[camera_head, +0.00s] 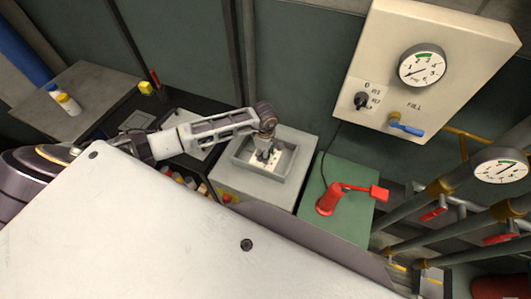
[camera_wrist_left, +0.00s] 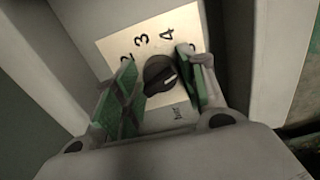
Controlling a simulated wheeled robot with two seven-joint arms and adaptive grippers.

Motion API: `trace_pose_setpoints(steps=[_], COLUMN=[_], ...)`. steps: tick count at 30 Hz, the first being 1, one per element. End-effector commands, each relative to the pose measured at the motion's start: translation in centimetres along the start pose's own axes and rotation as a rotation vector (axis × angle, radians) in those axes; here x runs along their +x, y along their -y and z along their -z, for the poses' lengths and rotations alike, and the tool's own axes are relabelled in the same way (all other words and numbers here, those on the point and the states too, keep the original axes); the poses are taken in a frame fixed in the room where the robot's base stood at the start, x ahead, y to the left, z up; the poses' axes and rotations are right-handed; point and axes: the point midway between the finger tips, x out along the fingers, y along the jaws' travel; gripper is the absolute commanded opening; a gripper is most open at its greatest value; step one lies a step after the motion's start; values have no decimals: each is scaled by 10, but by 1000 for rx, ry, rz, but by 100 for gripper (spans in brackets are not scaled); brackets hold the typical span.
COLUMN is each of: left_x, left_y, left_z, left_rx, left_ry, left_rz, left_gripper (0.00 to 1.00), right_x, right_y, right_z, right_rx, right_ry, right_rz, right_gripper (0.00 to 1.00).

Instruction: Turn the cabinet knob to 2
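A small black knob (camera_wrist_left: 160,74) shows in the left wrist view, on a pale plate (camera_wrist_left: 186,20) with the numbers 2, 3, 4 and part of a 5 around it. A white mark on the knob points toward the right side of the plate; the exact number is unclear. My left gripper (camera_wrist_left: 160,72) is open, with a green-padded finger on each side of the knob and gaps visible between. In the head view my left gripper (camera_head: 264,153) reaches down into a grey recessed box (camera_head: 238,178). My right gripper is not in view.
A cream panel (camera_head: 435,50) at upper right carries a gauge (camera_head: 422,66), another black knob (camera_head: 361,100) and a blue handle (camera_head: 405,127). Pipes with red valves are at far right.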

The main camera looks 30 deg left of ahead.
Motion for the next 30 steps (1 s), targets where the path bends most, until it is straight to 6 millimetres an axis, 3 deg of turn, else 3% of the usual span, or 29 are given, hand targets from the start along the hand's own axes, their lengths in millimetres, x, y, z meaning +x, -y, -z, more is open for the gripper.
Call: trace_pose_setpoints(steps=[1,6,20,30], left_x=[0,0,0,0], left_y=[0,0,-1,-1], left_z=[0,0,1,1], left_rx=[0,0,-59,-234], left_ry=[0,0,-1,-1], left_rz=[0,0,-1,-1], left_gripper=[30,9,9,9], right_x=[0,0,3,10], right_y=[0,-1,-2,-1], right_z=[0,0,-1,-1], right_rx=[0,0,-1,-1], right_ry=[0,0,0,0], right_rz=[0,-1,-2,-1], right_gripper=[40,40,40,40])
